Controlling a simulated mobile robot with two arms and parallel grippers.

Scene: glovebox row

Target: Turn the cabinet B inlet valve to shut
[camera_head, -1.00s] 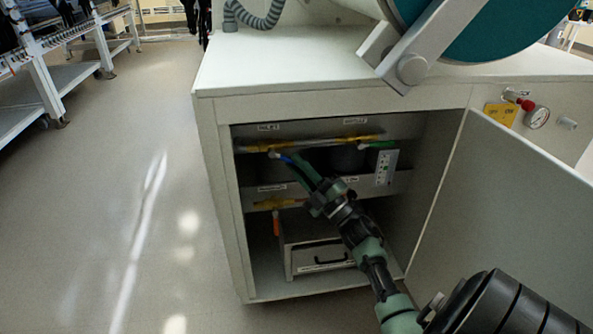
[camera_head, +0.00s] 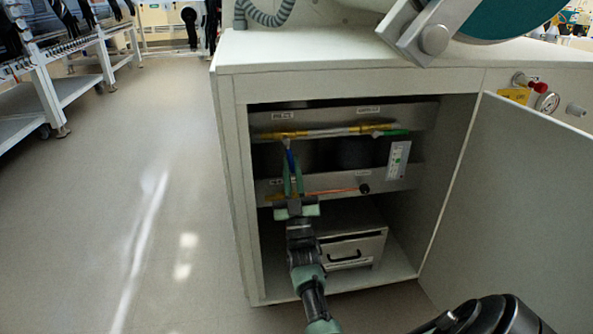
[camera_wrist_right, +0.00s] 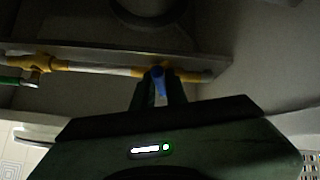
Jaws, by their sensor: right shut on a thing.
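Inside the open cabinet, an upper pipe (camera_head: 335,131) runs across the back panel with yellow valve fittings. My right gripper (camera_head: 292,172) is shut on a blue valve handle (camera_head: 290,158) that hangs down from the left fitting (camera_head: 285,135). The right wrist view shows the blue handle (camera_wrist_right: 158,76) between the fingertips, in front of the pipe (camera_wrist_right: 100,68). The right fitting has a green handle (camera_head: 392,133), lying along the pipe. The labels are too small to read, so I cannot tell which valve is the cabinet B inlet. My left gripper is not in view.
A lower panel has a thin orange bar (camera_head: 332,191) and a black knob (camera_head: 364,188). A grey box with a handle (camera_head: 345,252) stands on the cabinet floor. The open door (camera_head: 520,200) bounds the right side. Free floor (camera_head: 130,200) lies to the left.

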